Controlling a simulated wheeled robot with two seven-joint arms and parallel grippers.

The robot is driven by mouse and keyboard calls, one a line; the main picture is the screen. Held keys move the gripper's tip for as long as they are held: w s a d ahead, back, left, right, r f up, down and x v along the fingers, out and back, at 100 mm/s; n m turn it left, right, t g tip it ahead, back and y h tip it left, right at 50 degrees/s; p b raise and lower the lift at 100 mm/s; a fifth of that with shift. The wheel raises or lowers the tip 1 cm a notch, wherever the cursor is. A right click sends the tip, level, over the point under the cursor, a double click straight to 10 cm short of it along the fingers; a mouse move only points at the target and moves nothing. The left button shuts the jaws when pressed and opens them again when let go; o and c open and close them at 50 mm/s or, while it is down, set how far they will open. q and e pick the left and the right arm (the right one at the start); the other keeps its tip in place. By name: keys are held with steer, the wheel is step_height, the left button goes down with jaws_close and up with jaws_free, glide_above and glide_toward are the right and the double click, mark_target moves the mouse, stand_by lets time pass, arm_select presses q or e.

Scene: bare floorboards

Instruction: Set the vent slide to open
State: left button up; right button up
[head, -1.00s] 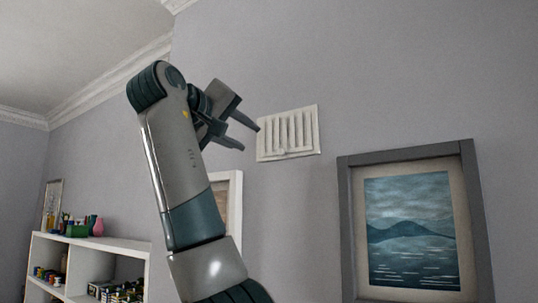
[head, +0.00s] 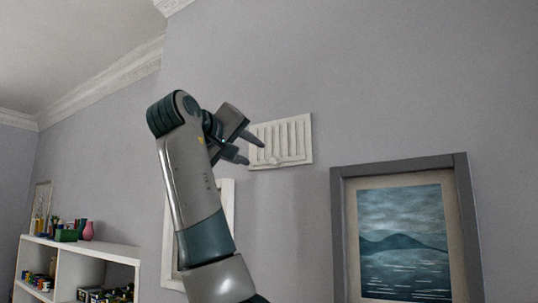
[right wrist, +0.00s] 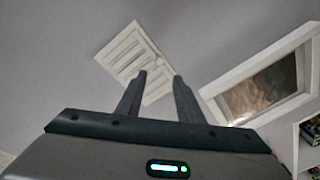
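The white slatted vent (head: 296,138) is mounted high on the grey wall, right of my right gripper in the head view. A small light knob (head: 275,160) shows at its lower edge, left of the middle. My right gripper (head: 254,153) is open and empty, its fingertips overlapping the vent's left part in the picture. I cannot tell whether they touch it. In the right wrist view the vent (right wrist: 122,50) lies beyond and left of the open fingers (right wrist: 160,75); its lower right part is behind the left finger. My left gripper is out of view.
A grey-framed seascape picture (head: 404,240) hangs below right of the vent. Another framed picture (head: 228,200) is partly behind my right arm. A white shelf (head: 90,250) with small items stands at lower left. The wall around the vent is clear.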

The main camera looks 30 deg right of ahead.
mark_target(272, 161)
steer(key=p+x, duration=0.5)
steer(key=x, duration=0.5)
steer(key=shift+d+r, duration=0.1)
steer(key=shift+r, duration=0.05)
steer(key=shift+w+d+p, duration=0.35)
steer(key=shift+w+d, duration=0.15)
steer(key=shift+d, duration=0.05)
jaws_close()
